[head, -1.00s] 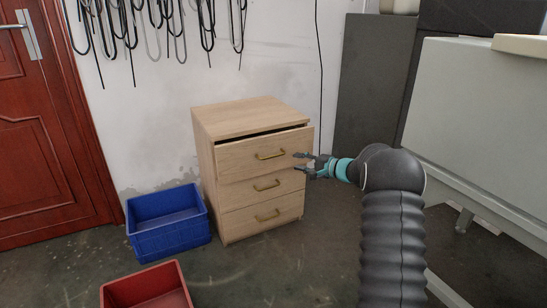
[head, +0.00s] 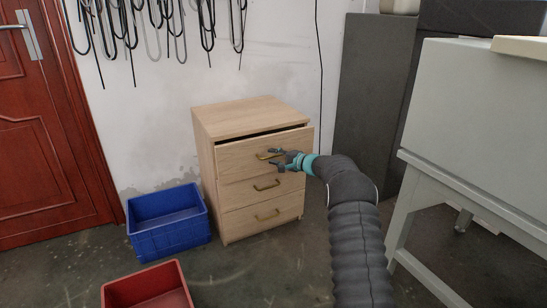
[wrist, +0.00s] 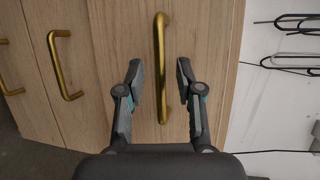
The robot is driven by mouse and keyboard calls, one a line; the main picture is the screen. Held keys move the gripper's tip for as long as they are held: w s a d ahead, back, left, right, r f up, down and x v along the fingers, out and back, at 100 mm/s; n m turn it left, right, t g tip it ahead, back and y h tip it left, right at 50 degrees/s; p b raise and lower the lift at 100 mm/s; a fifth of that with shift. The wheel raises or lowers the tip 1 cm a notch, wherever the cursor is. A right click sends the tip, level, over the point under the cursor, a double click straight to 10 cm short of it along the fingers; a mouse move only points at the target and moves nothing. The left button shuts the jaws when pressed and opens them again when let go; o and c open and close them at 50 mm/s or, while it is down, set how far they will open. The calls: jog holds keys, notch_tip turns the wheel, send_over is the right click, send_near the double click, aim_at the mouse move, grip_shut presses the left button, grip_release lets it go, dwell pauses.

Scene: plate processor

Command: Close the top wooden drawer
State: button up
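The wooden cabinet (head: 240,118) has three drawers with brass handles. The top drawer (head: 236,156) stands partly out, with a dark gap above its front. Its brass handle (head: 266,156) is partly hidden by my gripper (head: 277,158) in the head view. In the wrist view, my gripper (wrist: 158,75) is open, and the top drawer's handle (wrist: 161,60) runs between its two fingers without visible contact. The two lower drawers look shut.
A blue crate (head: 135,232) stands left of the cabinet and a red crate (head: 112,292) is in front of it. A grey-white table (head: 420,165) is at the right. Black cables (head: 130,40) hang on the wall. Floor in front of the cabinet is clear.

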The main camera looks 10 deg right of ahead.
jog(key=shift+w+a, duration=0.2)
jog(key=shift+w, duration=0.1)
grip_shut()
